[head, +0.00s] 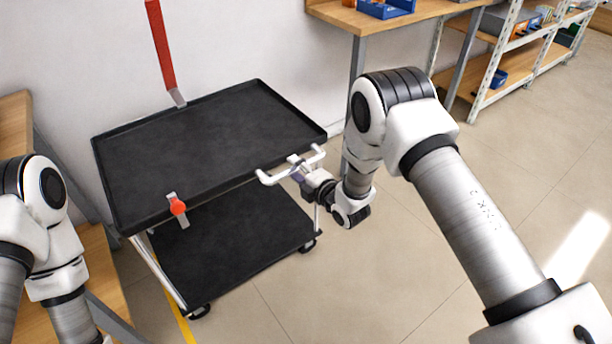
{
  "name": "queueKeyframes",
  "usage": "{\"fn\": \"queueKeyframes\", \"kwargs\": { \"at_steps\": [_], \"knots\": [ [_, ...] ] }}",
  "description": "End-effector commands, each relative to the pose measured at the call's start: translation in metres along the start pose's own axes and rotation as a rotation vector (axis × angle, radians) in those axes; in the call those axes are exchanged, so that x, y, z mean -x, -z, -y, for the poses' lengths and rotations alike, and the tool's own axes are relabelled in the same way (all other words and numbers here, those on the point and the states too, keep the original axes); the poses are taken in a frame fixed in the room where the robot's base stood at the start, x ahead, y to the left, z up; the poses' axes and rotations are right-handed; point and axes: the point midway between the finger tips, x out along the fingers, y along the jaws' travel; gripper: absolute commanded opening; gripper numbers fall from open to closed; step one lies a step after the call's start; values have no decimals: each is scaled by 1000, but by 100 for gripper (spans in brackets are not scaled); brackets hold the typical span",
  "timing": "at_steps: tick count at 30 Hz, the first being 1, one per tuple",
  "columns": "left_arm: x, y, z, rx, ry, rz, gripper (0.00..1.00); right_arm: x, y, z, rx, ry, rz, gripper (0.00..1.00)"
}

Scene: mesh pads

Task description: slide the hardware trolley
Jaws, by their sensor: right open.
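The trolley (205,140) has a black, rimmed upper tray and a black lower shelf (235,243), joined by pale metal posts, with dark casters below. A red knob on a silver plate (178,207) sits at the near rim of the upper tray.
A red bar with a silver end (162,50) stands by the tray's back edge. A wooden bench (415,15) with a blue bin (388,8) is behind, and a shelf rack (530,60) at upper right. A wooden surface (14,125) is close left. Floor at right is clear.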

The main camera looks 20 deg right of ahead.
Motion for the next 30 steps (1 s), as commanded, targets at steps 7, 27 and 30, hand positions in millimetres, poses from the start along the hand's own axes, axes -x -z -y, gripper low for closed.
{"fn": "queueKeyframes", "kwargs": {
  "at_steps": [7,27,30],
  "knots": [
    [0,0,0,0,0,0,40,58,-1,0,-4,3,3,47],
    [0,0,0,0,0,0,40,111,0,0,-1,0,0,47],
    [0,0,0,0,0,0,40,111,0,0,-1,1,0,47]
  ]
}}
